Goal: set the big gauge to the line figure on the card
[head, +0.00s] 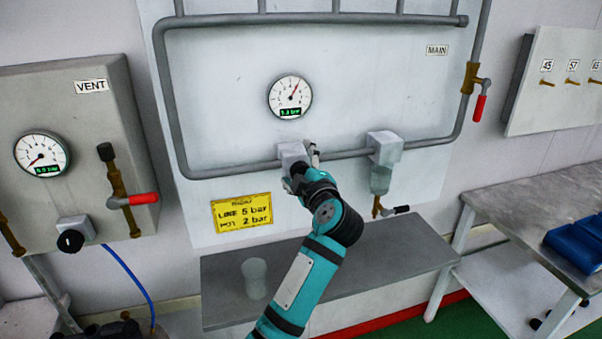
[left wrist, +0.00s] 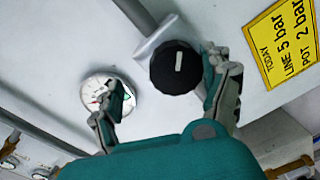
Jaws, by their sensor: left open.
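The big gauge (head: 290,97) is on the white panel, its red needle pointing up and right; its small green readout shows 5 point something bar, the last digit unclear. The yellow card (head: 241,213) reads LINE 5 bar and POT 2 bar; it also shows in the left wrist view (left wrist: 283,42). My left gripper (head: 303,163) is at the regulator block (head: 289,151) below the gauge. In the left wrist view, the black knob (left wrist: 170,72) with a pale mark lies between the open fingers (left wrist: 165,78), nearer the right one. Contact cannot be told.
A VENT box (head: 85,110) with its own gauge (head: 41,154) and red-handled valve stands left. A clear bowl hangs under a second block (head: 385,147) to the right. A translucent cup (head: 255,278) stands on the grey shelf (head: 400,258). The MAIN valve (head: 475,90) is at right.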

